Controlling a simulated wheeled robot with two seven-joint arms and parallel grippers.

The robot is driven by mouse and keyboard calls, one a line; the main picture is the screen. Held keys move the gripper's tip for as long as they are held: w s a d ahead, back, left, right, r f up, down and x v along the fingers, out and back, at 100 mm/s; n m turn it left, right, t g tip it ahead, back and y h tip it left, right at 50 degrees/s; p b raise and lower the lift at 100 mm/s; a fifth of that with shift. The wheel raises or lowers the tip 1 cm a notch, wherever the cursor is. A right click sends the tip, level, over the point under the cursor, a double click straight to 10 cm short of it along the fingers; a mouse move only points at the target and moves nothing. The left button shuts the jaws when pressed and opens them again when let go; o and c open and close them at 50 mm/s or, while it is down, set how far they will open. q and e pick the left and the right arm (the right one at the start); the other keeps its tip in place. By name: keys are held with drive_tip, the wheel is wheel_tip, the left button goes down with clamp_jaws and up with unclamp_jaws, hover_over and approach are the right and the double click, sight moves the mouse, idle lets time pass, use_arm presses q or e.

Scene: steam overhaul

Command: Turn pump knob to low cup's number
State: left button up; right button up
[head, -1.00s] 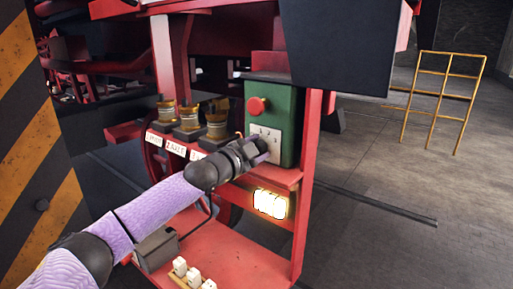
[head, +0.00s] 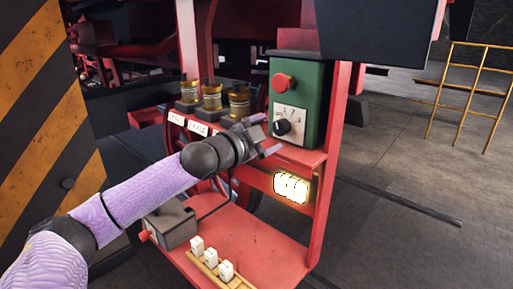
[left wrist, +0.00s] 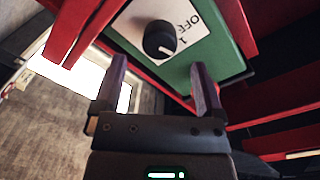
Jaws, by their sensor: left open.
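The black pump knob (head: 282,127) sits on a white dial plate (head: 297,117) on the green pump box (head: 310,85), below a red button (head: 284,83). The left wrist view shows the knob (left wrist: 160,39) with a white mark pointing down-right; "OFF" and "1" are readable beside it. My left gripper (head: 268,134) is open and empty, just left of the knob and apart from it. Three brass-banded cups, left (head: 190,90), middle (head: 212,95) and right (head: 239,101), stand on the red ledge. Their levels are too small to tell. My right gripper is not in view.
White labels (head: 197,127) sit below the cups; my arm covers part of that row. White blocks (head: 226,271) stand on the lower red shelf (head: 262,250). A yellow railing (head: 470,90) is at right over open floor.

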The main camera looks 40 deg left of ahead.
use_arm(q)
drive_tip(key=s+b, duration=0.5)
drive_tip(key=shift+a, duration=0.25)
drive_tip(key=shift+w, duration=0.1)
